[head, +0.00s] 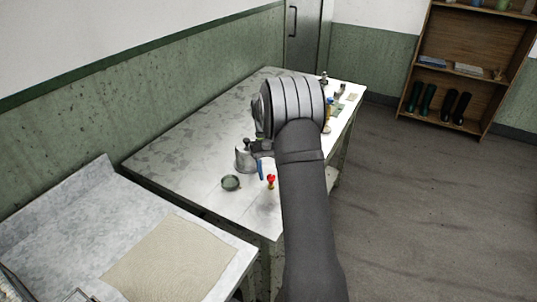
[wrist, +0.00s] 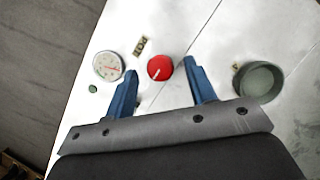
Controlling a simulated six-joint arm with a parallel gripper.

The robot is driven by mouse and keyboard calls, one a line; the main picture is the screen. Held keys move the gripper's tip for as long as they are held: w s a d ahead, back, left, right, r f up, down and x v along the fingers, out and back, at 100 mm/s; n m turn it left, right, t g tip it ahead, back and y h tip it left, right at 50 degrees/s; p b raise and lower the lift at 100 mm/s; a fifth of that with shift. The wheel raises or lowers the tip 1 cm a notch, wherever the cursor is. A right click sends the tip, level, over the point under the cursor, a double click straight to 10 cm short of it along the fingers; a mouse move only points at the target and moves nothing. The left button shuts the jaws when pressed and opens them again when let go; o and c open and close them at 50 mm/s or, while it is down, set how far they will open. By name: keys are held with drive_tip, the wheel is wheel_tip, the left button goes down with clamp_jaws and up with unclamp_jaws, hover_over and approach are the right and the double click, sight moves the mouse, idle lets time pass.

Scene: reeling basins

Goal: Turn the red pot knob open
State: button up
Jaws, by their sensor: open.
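The red knob (wrist: 160,68) has a white pointer line that slants toward the lower left in the wrist view. It also shows as a small red shape on a brass-coloured stem in the head view (head: 271,180), near the front edge of the white table. My gripper (wrist: 161,75) is open, with its blue fingertips on either side of the knob and visible gaps to both. In the head view, a blue finger (head: 260,168) shows just left of and above the knob. My arm hides part of the table. I cannot tell the height of the fingertips above the knob.
A round dial gauge (wrist: 107,66) is left of the knob, with a small lettered plate (wrist: 140,45) between them. A green-grey bowl (wrist: 259,83) is to the right. A metal pot (head: 245,157) stands behind the knob. A beige mat (head: 170,262) lies on the nearer counter.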

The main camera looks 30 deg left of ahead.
drive_tip(key=v, duration=1.7)
drive_tip(key=shift+d, duration=0.15)
drive_tip(key=shift+s, duration=0.1)
drive_tip(key=x, duration=1.7)
drive_tip(key=shift+f, duration=0.25)
